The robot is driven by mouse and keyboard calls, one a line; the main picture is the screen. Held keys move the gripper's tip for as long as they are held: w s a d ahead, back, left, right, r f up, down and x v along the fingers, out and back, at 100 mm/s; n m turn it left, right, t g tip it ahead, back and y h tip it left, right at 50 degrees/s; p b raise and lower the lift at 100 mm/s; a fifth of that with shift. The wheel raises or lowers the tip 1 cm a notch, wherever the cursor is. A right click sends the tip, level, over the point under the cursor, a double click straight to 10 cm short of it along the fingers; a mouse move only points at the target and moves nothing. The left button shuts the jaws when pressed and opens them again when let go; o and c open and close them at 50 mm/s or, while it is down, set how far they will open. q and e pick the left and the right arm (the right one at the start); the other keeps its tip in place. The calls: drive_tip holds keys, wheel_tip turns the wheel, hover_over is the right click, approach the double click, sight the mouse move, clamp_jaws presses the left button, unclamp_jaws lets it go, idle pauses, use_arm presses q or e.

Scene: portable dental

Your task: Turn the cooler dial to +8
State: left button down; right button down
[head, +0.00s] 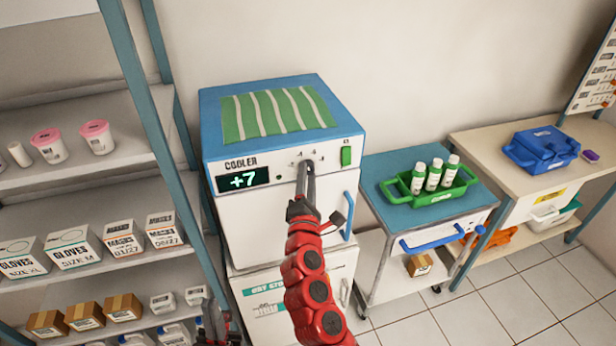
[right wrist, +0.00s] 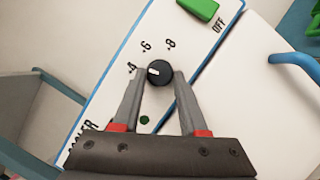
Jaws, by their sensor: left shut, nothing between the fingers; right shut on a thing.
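The cooler (head: 268,205) is a white box with a blue top. Its display (head: 243,180) reads +7. The black round dial (right wrist: 159,73) is on the front panel, with marks 4, 6 and 8 around it and a white pointer line on its face. My right gripper (head: 307,166) is shut on the dial, one finger on each side in the right wrist view. In the head view the gripper largely hides the dial. My left gripper (head: 212,325) is low at the bottom edge, partly cut off, shut and empty, away from the cooler.
A green switch (head: 346,156) marked OFF is right of the dial. A blue door handle (head: 350,215) is below it. Shelves with glove and mask boxes (head: 75,248) stand at the left. A cart with a green bottle carrier (head: 430,186) stands at the right.

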drive_tip(key=shift+d+r+m+g+y+b, duration=0.1)
drive_tip(key=shift+r+m+g+y+b, duration=0.2)
drive_tip(key=shift+m+g+b, duration=1.55)
drive_tip(key=shift+d+r+m+g+y+b, duration=0.15)
drive_tip(key=shift+m+y+b, duration=0.3)
drive_tip(key=shift+m, duration=2.9)
drive_tip(key=shift+a+r+m+g+y+b, duration=0.1)
drive_tip(key=shift+r+m+g+y+b, duration=0.2)
drive_tip(key=shift+m+g+b, duration=1.55)
drive_tip(key=shift+f+m+t+y+p, duration=0.1)
drive_tip(key=shift+m+t+y+p, duration=0.15)
drive_tip(key=shift+m+t+p, duration=0.45)
drive_tip(key=shift+c, duration=2.2)
unclamp_jaws()
drive_tip(key=shift+w+d, duration=0.1)
